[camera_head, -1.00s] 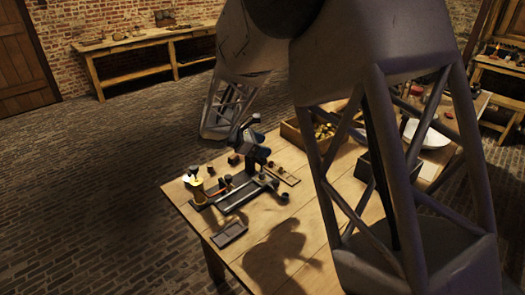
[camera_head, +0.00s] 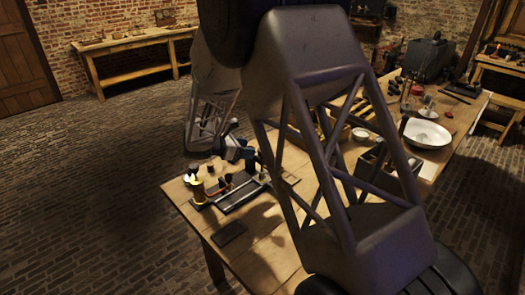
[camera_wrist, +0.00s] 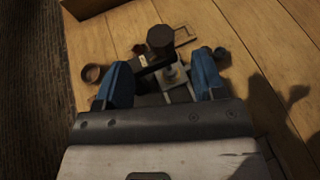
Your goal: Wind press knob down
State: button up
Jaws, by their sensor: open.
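The press seems to be the dark low frame (camera_head: 240,192) near the table's left corner. In the wrist view a small pale post (camera_wrist: 171,73) stands on a light block, beside a dark bar; I cannot tell surely whether it is the press knob. My gripper (camera_wrist: 162,58) is open, its blue fingers spread on either side of the post and bar, with no clear grip on anything. In the head view my gripper (camera_head: 235,150) hangs just above the far side of the frame. The fingertips' height above the post is unclear.
A dark flat tray (camera_head: 230,233) lies in front of the frame. In the wrist view a tall brown round-topped piece (camera_wrist: 160,37) stands just beyond the post, and a brown ring-shaped cup (camera_wrist: 92,73) lies left. A white bowl (camera_head: 427,134) is far right.

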aim_at(260, 150)
jog(key=shift+x, duration=3.75)
jog(key=c, duration=0.9)
jog(key=shift+r, duration=0.1)
jog(key=shift+m+g+h, duration=0.7)
jog(key=shift+m+g, duration=0.9)
jog(key=shift+g, duration=0.1)
jog(key=o, duration=0.9)
